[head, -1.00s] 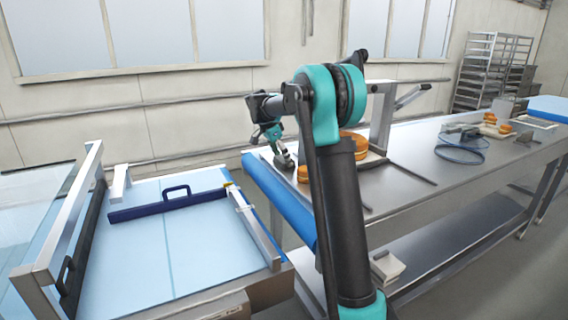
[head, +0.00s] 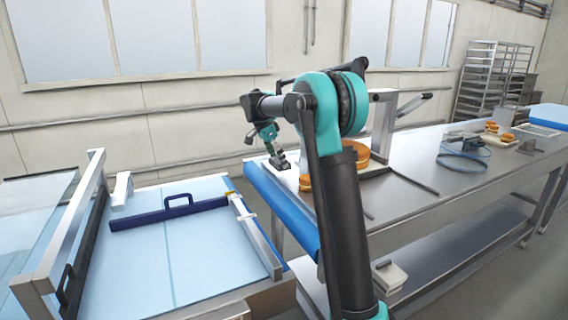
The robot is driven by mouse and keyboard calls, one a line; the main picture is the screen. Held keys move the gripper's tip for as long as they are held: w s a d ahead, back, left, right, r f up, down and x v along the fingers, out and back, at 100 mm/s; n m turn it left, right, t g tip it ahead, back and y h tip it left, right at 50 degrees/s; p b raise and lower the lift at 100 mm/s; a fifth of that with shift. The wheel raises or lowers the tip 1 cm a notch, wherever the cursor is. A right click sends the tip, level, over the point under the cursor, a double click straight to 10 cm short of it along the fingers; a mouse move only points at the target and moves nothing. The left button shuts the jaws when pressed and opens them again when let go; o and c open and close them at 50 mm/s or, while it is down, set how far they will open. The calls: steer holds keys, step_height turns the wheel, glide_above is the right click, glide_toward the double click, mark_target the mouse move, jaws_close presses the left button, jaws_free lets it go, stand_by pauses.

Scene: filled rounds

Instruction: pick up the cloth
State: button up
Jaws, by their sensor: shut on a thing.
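My gripper (head: 279,161) is at the near left end of the long steel table, left of my arm's dark column. It points down and is shut. A small white patch, which looks like the cloth (head: 291,180), shows right at and below its fingertips. It is small in view and partly hidden by the gripper and my arm, so its edges and whether it is clear of the table top cannot be told.
Orange-brown rounds (head: 356,151) stand on the steel table (head: 415,190) close behind my arm, beside an upright metal frame (head: 384,118). A blue roll edge (head: 284,212) lines the table's left end. A light-blue bed with a dark blue handled bar (head: 170,212) lies left.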

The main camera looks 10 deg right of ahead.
steer(key=s+a, duration=0.2)
steer(key=a, duration=0.5)
steer(key=s+a, duration=0.2)
steer(key=a, duration=0.5)
steer(key=shift+s+a, duration=0.3)
steer(key=shift+s, duration=0.1)
steer(key=o, duration=0.5)
steer(key=c, duration=0.4)
steer(key=shift+o, duration=0.2)
steer(key=shift+s, duration=0.1)
